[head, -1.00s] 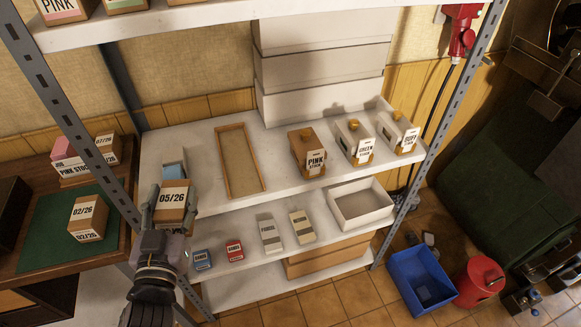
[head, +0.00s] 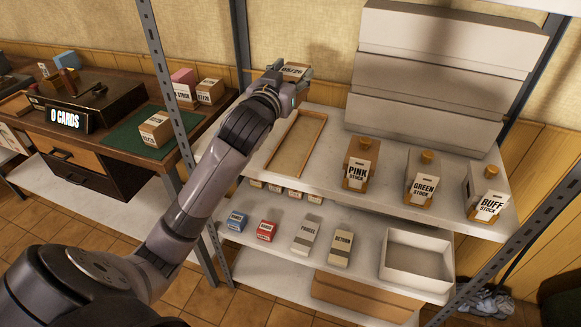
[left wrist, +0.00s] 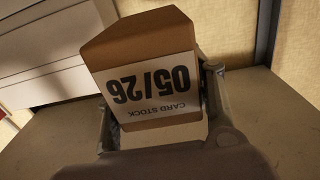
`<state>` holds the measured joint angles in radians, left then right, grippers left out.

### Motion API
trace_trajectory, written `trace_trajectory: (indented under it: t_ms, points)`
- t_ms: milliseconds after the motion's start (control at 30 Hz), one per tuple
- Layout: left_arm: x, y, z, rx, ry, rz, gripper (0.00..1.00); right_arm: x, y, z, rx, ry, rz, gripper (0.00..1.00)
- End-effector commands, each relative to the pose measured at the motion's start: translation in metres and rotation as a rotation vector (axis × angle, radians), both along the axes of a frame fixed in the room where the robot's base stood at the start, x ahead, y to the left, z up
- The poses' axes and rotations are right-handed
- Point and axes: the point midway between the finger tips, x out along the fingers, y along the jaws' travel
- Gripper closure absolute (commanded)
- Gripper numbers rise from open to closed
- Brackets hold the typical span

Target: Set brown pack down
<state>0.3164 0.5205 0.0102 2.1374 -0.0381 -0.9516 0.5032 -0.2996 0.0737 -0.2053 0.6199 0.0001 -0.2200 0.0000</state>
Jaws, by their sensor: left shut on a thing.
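The brown pack (head: 296,71) with a white 05/26 label is in my left gripper (head: 284,84). In the head view it is at the back left of the upper shelf (head: 343,192), just beyond the tray's far end, partly hidden by the gripper. In the left wrist view the pack (left wrist: 146,68) sits between the two fingers (left wrist: 160,112), its label upside down, with a pale surface behind. I cannot tell whether the pack touches the shelf. My right gripper is not in view.
A shallow wooden tray (head: 298,143) lies on the upper shelf. Pink (head: 359,165), green (head: 422,180) and buff (head: 487,192) stock boxes stand to its right. Large white boxes (head: 440,77) are stacked behind. A grey upright (head: 165,75) stands left of my arm.

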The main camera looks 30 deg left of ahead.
Motion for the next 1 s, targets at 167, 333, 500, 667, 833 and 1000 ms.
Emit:
trace_trajectory:
  t_ms: [167,333,500,667,833,1000]
  points:
    - [0.003,0.011,-0.005,-0.007,0.001,0.014,0.89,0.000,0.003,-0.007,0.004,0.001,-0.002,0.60]
    - [0.003,0.010,-0.049,-0.009,0.006,0.013,0.89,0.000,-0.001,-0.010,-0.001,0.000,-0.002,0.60]
    - [0.003,0.010,-0.095,-0.009,0.004,0.013,0.89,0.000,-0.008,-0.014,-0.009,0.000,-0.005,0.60]
    - [0.003,0.010,-0.129,-0.008,0.000,0.013,0.89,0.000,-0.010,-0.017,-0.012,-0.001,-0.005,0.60]
    - [0.003,0.010,-0.145,-0.006,-0.004,0.012,0.89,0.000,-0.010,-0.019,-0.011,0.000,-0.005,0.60]
    - [0.002,0.010,-0.167,-0.007,0.000,0.013,0.89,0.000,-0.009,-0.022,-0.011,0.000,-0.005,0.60]
